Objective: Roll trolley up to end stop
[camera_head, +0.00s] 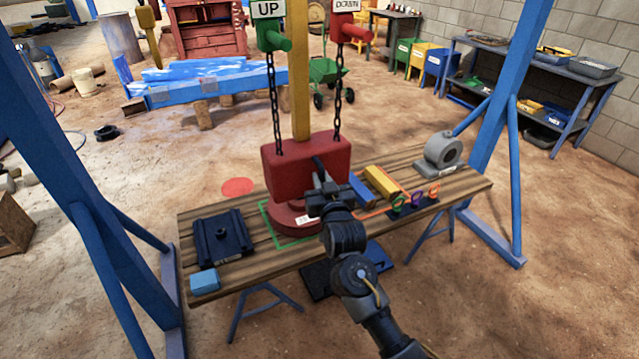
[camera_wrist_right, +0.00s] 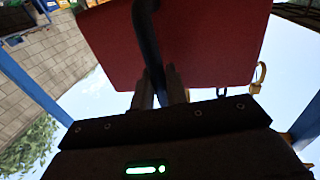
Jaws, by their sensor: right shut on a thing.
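A red block (camera_head: 300,165) stands in the middle of the head view, at a yellow vertical post (camera_head: 299,80) and two dark chains. I cannot tell for sure that this block is the trolley, and no end stop can be made out. My right gripper (camera_head: 323,184) is at the block's front, shut on a dark bar. In the right wrist view, the gripper's fingers (camera_wrist_right: 160,90) close on this curved black bar (camera_wrist_right: 147,32), which runs up in front of the block's red face (camera_wrist_right: 200,40). My left gripper is not in view.
A wooden bench (camera_head: 240,268) below carries a dark slotted plate (camera_head: 222,237), a light blue block (camera_head: 205,281), a yellow bar (camera_head: 381,183) and a grey ring-shaped part (camera_head: 443,152). Blue frame legs (camera_head: 500,120) stand on both sides. Green UP (camera_head: 268,35) and red DOWN (camera_head: 345,28) handles hang above.

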